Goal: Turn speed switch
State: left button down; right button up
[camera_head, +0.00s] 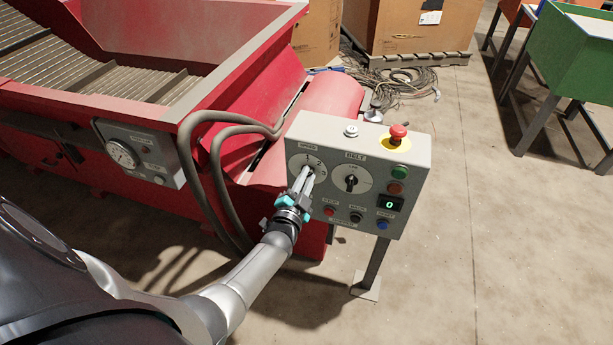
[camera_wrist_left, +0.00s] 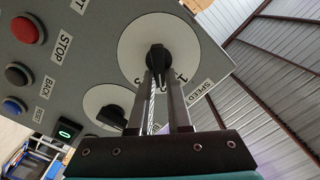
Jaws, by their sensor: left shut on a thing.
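The speed switch is a black knob on a round white dial (camera_head: 293,163), labelled SPEED, at the upper left of the grey control box (camera_head: 424,161). My left gripper (camera_head: 309,174) reaches it from the front and largely covers the knob in the head view. In the left wrist view, the black knob (camera_wrist_left: 157,57) sits between the fingertips of my left gripper (camera_wrist_left: 158,73), which are shut on it. The white dial (camera_wrist_left: 133,45) shows around it. The fingers hide some of the dial's numbers, and the exact setting cannot be read. My right gripper is not in view.
The belt switch (camera_head: 351,183) is just right of the speed switch. A red emergency stop (camera_head: 398,131) tops the box; several buttons and a display (camera_head: 390,203) reading 0 sit on its front. A red machine (camera_head: 255,85) and grey hoses (camera_head: 222,180) stand close left.

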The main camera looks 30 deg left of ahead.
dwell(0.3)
pick_arm(q)
jog(key=c, duration=0.9)
grip_release()
jog(key=shift+o, duration=0.2)
